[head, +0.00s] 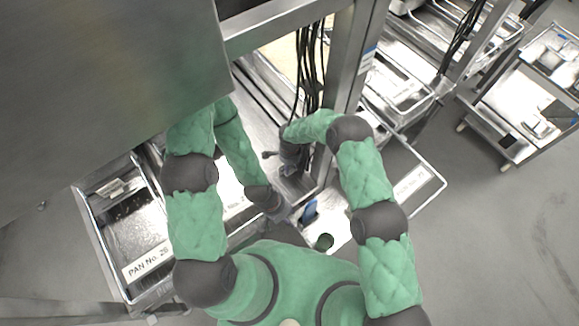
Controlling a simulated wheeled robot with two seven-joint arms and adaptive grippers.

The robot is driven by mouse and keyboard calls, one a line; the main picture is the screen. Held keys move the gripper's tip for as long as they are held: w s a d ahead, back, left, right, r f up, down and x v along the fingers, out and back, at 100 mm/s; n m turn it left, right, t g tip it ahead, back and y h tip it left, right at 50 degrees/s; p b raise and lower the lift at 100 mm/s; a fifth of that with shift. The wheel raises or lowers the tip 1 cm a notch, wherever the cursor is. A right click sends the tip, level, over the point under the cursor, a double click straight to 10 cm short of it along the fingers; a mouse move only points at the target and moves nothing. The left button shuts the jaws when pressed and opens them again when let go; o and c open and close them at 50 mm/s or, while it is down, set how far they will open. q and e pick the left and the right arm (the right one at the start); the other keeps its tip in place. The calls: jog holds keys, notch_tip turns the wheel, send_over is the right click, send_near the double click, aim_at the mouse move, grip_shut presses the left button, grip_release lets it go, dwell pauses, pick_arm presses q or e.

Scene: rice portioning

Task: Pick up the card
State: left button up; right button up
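I cannot tell which thing is the card. A small blue object (309,211) stands on the metal surface between my arms. A white label reading "PAN No. 26" (148,260) lies at the front of the left pan, and another label (411,183) is on the pan at right. My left gripper (281,213) is low in the middle, just left of the blue object. My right gripper (279,157) is above it, beside the steel post. The fingers of both are small and dark, so their opening and any held thing are unclear.
A steel post (352,60) with hanging black cables (309,65) rises close to my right gripper. A large steel panel (100,80) covers the upper left. A pan with dark contents (135,226) is at left. A wheeled cart (515,98) stands at far right, with open floor below it.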

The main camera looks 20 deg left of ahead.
jog(key=shift+f, duration=0.1)
jog(key=shift+c, duration=0.3)
grip_shut()
